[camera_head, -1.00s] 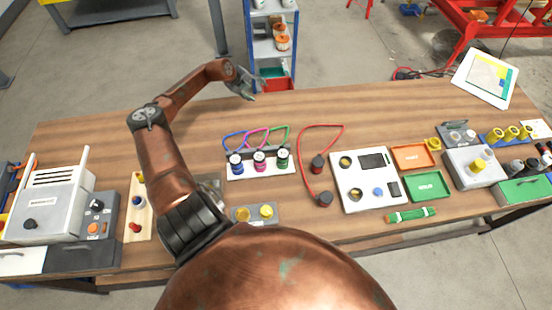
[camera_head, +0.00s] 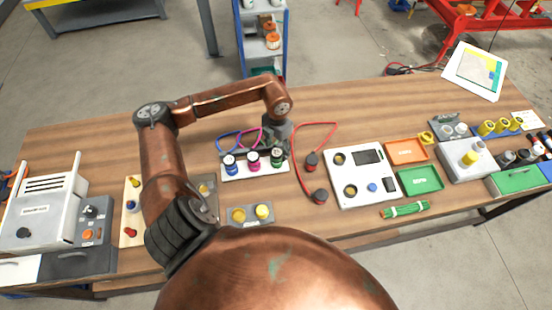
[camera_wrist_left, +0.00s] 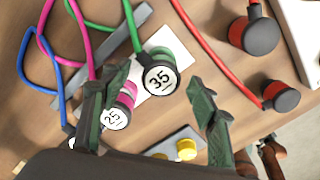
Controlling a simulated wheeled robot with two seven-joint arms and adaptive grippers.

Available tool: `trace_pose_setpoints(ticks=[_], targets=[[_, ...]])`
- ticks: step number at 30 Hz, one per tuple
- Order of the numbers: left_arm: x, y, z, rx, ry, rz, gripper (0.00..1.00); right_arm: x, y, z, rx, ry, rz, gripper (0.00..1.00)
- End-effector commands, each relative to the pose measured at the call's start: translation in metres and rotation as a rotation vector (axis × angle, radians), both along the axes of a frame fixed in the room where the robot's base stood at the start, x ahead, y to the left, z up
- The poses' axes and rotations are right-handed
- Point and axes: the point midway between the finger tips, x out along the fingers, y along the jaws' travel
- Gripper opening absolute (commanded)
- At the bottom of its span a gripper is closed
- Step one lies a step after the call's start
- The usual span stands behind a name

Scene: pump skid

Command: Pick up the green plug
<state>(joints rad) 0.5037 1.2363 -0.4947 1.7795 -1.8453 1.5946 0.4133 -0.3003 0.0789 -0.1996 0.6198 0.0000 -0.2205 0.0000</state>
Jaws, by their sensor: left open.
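The green plug (camera_head: 277,158) stands at the right end of a row of three on a white plate (camera_head: 254,172), with blue and magenta plugs to its left. In the left wrist view the green plug (camera_wrist_left: 159,76) shows a round white "35" face and a green cable; the magenta plug (camera_wrist_left: 122,104) reads "25". My left gripper (camera_head: 277,140) is just behind and above the green plug. In the wrist view its fingers (camera_wrist_left: 160,105) are spread wide, with the green plug in the gap between them, apparently untouched. The fingertips are partly hidden in the head view. My right gripper is not in view.
A red cable with two dark-capped red plugs (camera_head: 319,195) lies to the right. A grey block with yellow knobs (camera_head: 240,215) stands in front. A white panel (camera_head: 366,200) and orange and green trays (camera_head: 421,179) are farther right. Bare wood lies at the back.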

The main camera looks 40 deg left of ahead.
Motion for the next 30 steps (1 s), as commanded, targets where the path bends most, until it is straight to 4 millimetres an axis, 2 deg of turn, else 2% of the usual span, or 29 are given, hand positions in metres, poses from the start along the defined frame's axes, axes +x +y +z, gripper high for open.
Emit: trace_pose_setpoints(ticks=[5,9,16,30], targets=[[-0.010,-0.001,-0.025,-0.003,0.004,0.001,0.55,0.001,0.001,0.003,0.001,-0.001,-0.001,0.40],[-0.008,-0.001,-0.043,-0.002,0.002,0.002,0.55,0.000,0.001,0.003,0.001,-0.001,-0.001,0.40],[-0.008,0.000,-0.045,-0.002,0.000,0.001,0.55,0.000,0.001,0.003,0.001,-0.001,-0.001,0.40],[-0.007,0.000,-0.045,-0.001,0.000,0.002,0.23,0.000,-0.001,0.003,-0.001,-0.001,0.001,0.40]])
